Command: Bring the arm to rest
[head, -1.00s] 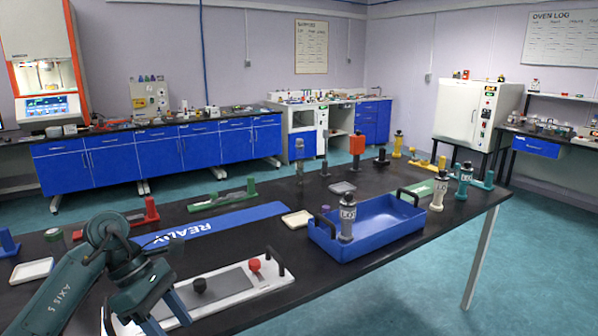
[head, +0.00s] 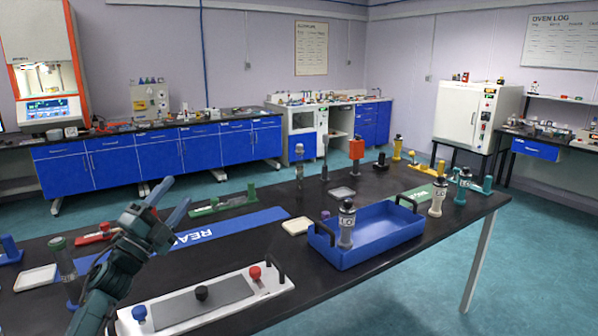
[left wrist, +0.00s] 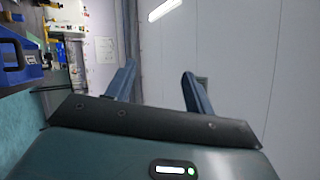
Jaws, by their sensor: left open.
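My left gripper (head: 172,198) is raised above the left part of the black table (head: 400,255) in the head view. Its two blue fingers point up and to the right, spread apart, with nothing between them. In the left wrist view the open fingers (left wrist: 160,85) frame only the pale wall. The forearm hides part of the blue REALLY-type mat (head: 240,221) and the table behind it. My right gripper is in neither view.
A white plate with knobs (head: 225,292) lies below the arm. A clear jar (head: 62,258) and a white tray (head: 36,277) stand close left. A blue tray (head: 385,238) holds a labelled bottle (head: 346,225). The air around the gripper is free.

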